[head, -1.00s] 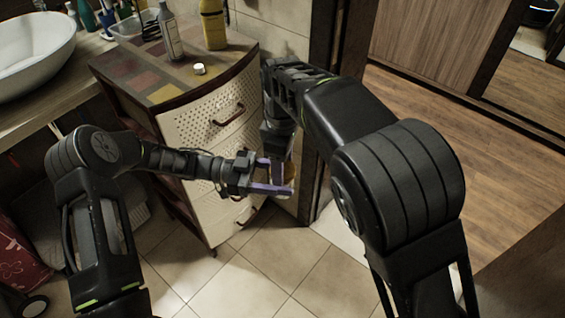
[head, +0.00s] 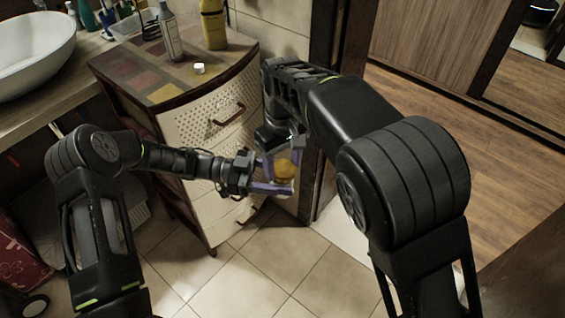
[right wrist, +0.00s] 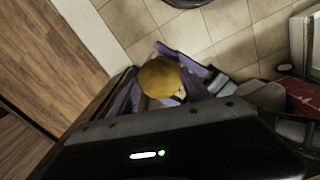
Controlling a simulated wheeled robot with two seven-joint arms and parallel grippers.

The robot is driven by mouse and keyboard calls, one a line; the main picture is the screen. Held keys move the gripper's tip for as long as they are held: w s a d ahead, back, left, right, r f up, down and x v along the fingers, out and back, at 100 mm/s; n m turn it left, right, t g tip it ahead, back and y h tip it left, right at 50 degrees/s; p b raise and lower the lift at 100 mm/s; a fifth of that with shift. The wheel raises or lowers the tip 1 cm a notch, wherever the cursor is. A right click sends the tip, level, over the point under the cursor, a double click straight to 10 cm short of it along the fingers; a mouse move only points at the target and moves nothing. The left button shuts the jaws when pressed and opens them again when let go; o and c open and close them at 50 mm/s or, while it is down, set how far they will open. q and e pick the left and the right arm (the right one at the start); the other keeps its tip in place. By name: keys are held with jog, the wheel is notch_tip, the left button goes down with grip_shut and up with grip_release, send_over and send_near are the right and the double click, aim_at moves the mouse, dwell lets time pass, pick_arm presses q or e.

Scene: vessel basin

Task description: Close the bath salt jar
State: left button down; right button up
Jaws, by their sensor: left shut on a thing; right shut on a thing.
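The bath salt jar (head: 284,194) is low in front of the cabinet in the head view, mostly hidden by fingers, with a pale lower part showing. My left gripper (head: 280,177) is shut around it from the left. The round yellow-brown lid (head: 286,169) is at the jar's top; it also shows in the right wrist view (right wrist: 159,77). My right gripper (head: 283,155) comes from above and is shut on the lid; purple fingers show on both sides of it in the right wrist view. I cannot tell whether the lid is fully seated.
A drawer cabinet (head: 205,130) stands just behind the grippers. A small white object (head: 199,68), a grey bottle (head: 170,35) and a yellow bottle (head: 213,25) stand on it. A door frame (head: 328,100) is close on the right. The tiled floor (head: 255,270) in front is clear.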

jog(key=m, duration=0.7)
jog(key=shift+w, duration=0.1)
jog(key=o, duration=1.6)
notch_tip(320, 180, up, 8)
jog(key=shift+f, duration=0.25)
jog(key=shift+f, duration=0.1)
